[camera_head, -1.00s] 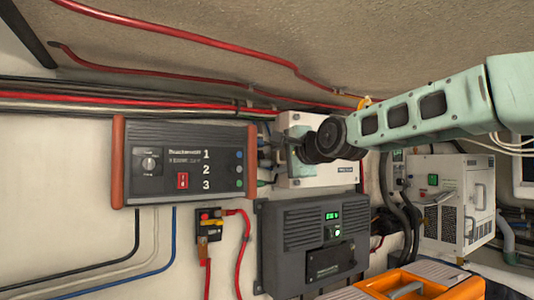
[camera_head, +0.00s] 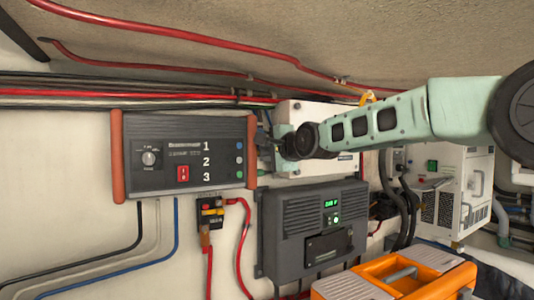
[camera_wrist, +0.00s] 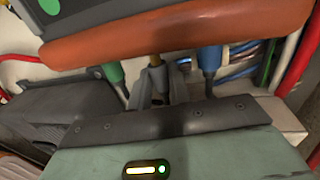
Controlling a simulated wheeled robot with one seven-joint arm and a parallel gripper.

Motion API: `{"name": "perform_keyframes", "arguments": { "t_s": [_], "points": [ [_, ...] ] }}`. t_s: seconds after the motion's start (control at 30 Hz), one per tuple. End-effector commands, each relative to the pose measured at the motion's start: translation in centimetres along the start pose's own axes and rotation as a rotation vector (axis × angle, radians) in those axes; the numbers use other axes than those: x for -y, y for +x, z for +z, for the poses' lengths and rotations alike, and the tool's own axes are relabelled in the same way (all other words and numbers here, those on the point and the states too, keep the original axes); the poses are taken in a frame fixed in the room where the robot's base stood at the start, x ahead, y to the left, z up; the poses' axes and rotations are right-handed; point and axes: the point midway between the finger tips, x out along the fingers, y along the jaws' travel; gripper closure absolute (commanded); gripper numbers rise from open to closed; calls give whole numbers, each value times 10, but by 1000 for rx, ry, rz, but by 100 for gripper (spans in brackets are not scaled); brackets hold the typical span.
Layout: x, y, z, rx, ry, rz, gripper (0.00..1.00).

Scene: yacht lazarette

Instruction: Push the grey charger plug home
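The charger (camera_head: 180,157) is a dark wall box with orange-red end rails and the numbers 1, 2 and 3. In the wrist view its rail (camera_wrist: 190,32) crosses the top, and three plugs stand along it. The green plug (camera_wrist: 114,74) is left and the blue plug (camera_wrist: 210,60) is right. Between them a grey plug with a tan collar (camera_wrist: 156,62) is partly hidden by my gripper (camera_wrist: 165,92). In the head view my gripper (camera_head: 268,150) is at the charger's right edge. Its fingers are at the middle plug; whether they close on it is unclear.
A white box (camera_head: 308,112) is behind my gripper. A dark grey unit with a green display (camera_head: 290,230) is below, and an orange case (camera_head: 440,272) is at the bottom right. Red cables (camera_head: 190,40) run above.

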Motion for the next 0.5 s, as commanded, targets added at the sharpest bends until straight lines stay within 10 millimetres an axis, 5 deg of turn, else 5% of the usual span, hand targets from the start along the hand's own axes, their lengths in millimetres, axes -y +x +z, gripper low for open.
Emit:
{"name": "perform_keyframes", "arguments": {
  "t_s": [0.5],
  "points": [
    [-2,0,27,3,0,3,100]
  ]
}}
